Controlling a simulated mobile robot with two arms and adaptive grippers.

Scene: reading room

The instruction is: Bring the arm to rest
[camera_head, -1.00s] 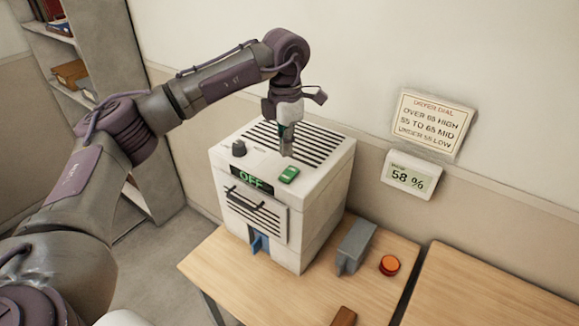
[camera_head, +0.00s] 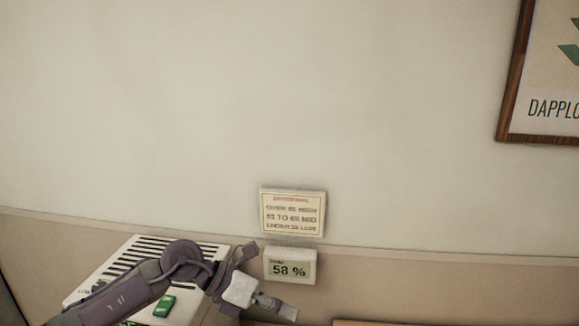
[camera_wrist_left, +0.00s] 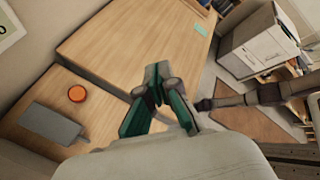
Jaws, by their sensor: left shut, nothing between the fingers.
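My left gripper (camera_head: 287,309) is at the bottom of the head view, to the right of the white dryer (camera_head: 215,250) and below the humidity display. In the left wrist view its green-sided fingers (camera_wrist_left: 156,76) meet at the tips, shut and empty. The dryer's slotted top and green button (camera_head: 164,306) show beside and behind my left arm; most of its front is out of view. A dark arm, which looks like my right one, shows in the left wrist view; its end (camera_wrist_left: 205,104) is too small to tell open from shut.
The wall holds a dial sign (camera_head: 292,212), a 58 % display (camera_head: 290,265) and a framed poster (camera_head: 555,115). In the left wrist view, a grey box (camera_wrist_left: 48,123) and an orange button (camera_wrist_left: 77,94) sit on a wooden table; another tabletop (camera_wrist_left: 130,40) is mostly bare.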

